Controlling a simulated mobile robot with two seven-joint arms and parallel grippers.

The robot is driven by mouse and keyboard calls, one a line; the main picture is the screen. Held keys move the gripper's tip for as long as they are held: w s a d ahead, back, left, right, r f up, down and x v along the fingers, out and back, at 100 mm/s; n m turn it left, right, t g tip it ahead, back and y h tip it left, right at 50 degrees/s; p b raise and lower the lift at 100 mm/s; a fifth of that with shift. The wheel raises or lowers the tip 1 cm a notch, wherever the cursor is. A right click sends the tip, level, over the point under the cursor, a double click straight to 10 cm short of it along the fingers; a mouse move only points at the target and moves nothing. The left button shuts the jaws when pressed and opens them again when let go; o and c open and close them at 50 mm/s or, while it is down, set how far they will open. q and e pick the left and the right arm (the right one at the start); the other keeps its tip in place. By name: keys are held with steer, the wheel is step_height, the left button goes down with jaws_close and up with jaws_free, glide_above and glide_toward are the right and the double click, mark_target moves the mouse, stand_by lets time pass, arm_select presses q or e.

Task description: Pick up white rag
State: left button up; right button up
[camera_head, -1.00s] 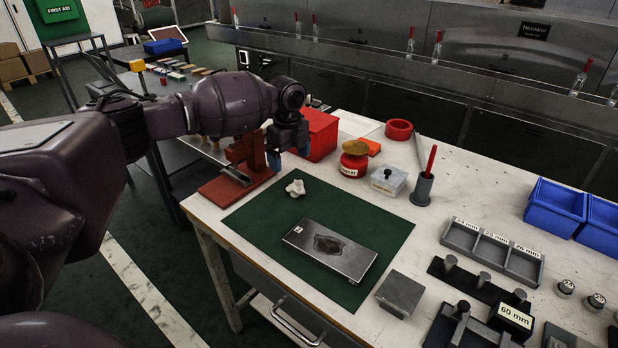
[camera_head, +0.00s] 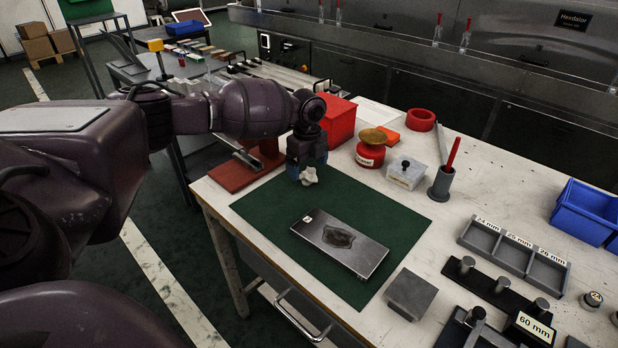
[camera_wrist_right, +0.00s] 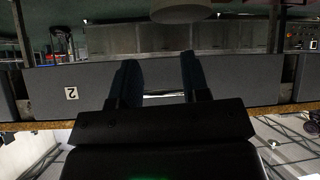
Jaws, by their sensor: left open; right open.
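The white rag (camera_head: 309,175) is a small crumpled lump on the green mat (camera_head: 260,208), near the mat's back left corner. My left gripper (camera_head: 306,170) is directly over the rag, pointing down, with its fingertips close around or just above it. The gripper hides part of the rag, and I cannot tell whether they touch. The jaws are open. My right gripper (camera_wrist_right: 160,85) shows in the right wrist view with its two dark fingers apart and nothing between them.
A metal plate (camera_head: 365,255) with a dark stain lies on the mat. A red box (camera_head: 340,118), red pot (camera_head: 370,155), clear-sided box (camera_head: 406,174) and grey holder (camera_head: 441,185) stand behind the mat. A red stand (camera_head: 225,177) is left of the gripper.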

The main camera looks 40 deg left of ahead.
mark_target(308, 172)
arm_select(q)
step_height(308, 172, down, 3)
steer(key=c, duration=1)
step_height(308, 172, up, 9)
steer(key=shift+r+p, duration=0.1)
steer(key=shift+p, duration=0.65)
step_height(308, 172, up, 11)
steer(key=shift+f+p, duration=0.1)
steer(key=shift+p, duration=0.8)
arm_select(e)
steer(key=r, duration=0.2)
steer(key=shift+w+a+r, duration=0.2)
steer(key=shift+w+r, duration=0.05)
steer(key=shift+r, duration=0.1)
steer(key=shift+s, duration=0.1)
